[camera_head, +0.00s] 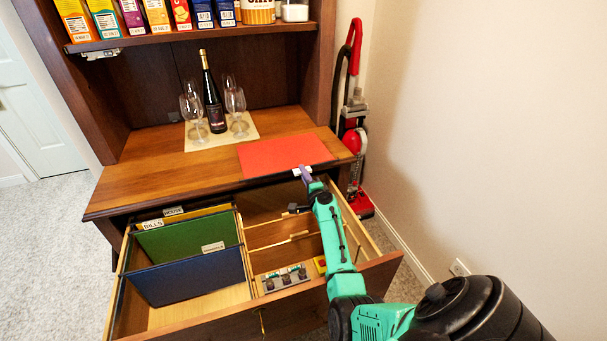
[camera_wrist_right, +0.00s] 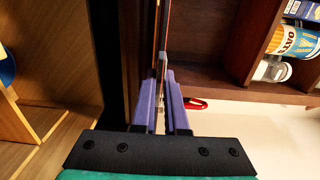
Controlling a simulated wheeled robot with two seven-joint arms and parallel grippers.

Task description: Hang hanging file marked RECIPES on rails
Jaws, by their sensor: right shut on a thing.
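A red hanging file (camera_head: 285,154) lies flat on the hutch counter, with its near edge at the counter's front edge. A small white tab shows at that edge; I cannot read it. My right gripper (camera_head: 304,173) is shut on this near edge. In the right wrist view the purple fingers (camera_wrist_right: 162,108) close on the file's thin edge (camera_wrist_right: 163,62). The open drawer (camera_head: 175,317) below holds yellow, green (camera_head: 186,238) and blue (camera_head: 188,278) hanging files between dark rails in its left part. One yellow file's label reads BILLS. My left gripper is out of view.
A wine bottle (camera_head: 212,97) and several glasses stand on a beige mat (camera_head: 199,147) left of the red file. The drawer's right part has dividers and small items (camera_head: 284,278). A red vacuum (camera_head: 354,140) stands right of the hutch. Cereal boxes fill the shelf above.

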